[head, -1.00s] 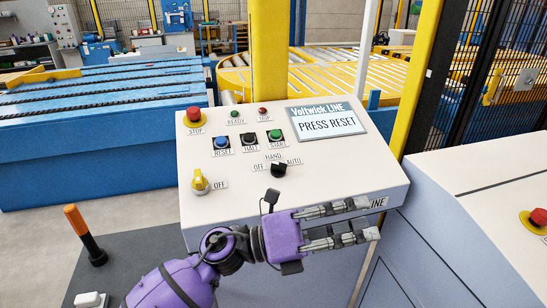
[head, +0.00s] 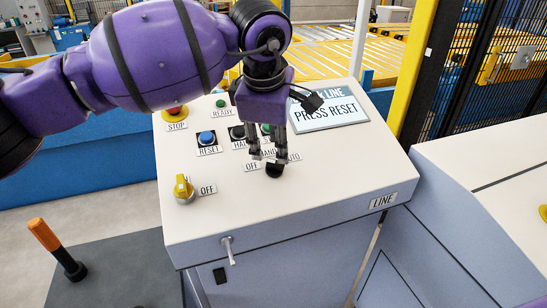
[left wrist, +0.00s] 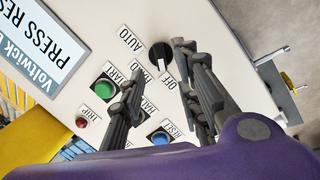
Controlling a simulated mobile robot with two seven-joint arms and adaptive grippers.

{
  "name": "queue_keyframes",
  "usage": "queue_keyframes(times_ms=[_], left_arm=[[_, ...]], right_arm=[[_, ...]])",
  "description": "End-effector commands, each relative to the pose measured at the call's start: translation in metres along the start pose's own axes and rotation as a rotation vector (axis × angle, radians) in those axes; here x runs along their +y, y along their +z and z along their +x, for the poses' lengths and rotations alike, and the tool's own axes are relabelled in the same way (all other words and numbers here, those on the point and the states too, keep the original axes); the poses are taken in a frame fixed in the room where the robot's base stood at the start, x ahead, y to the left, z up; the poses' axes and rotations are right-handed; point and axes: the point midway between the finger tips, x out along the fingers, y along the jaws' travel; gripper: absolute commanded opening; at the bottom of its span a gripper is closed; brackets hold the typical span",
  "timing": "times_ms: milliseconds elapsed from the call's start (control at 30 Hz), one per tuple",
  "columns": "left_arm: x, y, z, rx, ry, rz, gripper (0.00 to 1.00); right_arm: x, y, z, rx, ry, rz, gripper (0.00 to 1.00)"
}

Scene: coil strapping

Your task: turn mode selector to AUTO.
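The mode selector (head: 274,171) is a small black knob on the sloped cream panel, with OFF, HAND and AUTO labels around it. In the left wrist view the knob (left wrist: 160,54) shows a pale mark on its OFF-facing side. The AUTO label (left wrist: 130,38) lies up and left of it there. My left gripper (head: 268,158) reaches down over the panel, fingertips close to the knob. Its fingers are apart, and the knob shows between and just beyond the tips. I cannot tell whether they touch it. My right gripper is not in view.
A blue RESET button (head: 206,138), a green button (left wrist: 104,92) and a red STOP button (head: 176,111) sit near the selector. A yellow rotary switch (head: 184,188) is at the panel's left. The display (head: 330,110) reads PRESS RESET. The panel's front area is clear.

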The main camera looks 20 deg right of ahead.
Motion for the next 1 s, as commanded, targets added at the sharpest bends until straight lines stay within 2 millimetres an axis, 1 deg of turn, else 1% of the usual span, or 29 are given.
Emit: queue_keyframes(times_ms=[33, 100, 333, 500, 733, 767, 967, 1000], left_arm=[[-0.001, 0.001, 0.009, -0.002, -0.004, 0.000, 0.30], [-0.002, 0.001, 0.021, -0.002, -0.004, -0.001, 0.30], [-0.001, 0.002, 0.053, -0.005, -0.003, -0.001, 0.30], [-0.001, 0.002, 0.063, -0.005, -0.001, 0.000, 0.30], [-0.001, 0.002, 0.064, -0.005, -0.001, -0.001, 0.30], [-0.001, 0.002, 0.064, -0.005, -0.001, -0.001, 0.28], [-0.001, 0.002, 0.064, -0.006, -0.001, -0.001, 0.02], [-0.001, 0.002, 0.064, -0.006, -0.001, -0.001, 0.00]], right_arm=[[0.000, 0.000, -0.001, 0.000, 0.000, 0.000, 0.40], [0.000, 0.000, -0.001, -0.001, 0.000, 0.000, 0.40], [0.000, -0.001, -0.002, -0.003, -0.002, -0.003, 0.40], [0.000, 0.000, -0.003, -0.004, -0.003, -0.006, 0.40], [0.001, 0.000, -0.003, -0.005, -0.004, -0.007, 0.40], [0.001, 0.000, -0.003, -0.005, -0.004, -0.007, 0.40], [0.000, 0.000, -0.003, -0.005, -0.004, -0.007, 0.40], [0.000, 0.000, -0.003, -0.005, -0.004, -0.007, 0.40]])
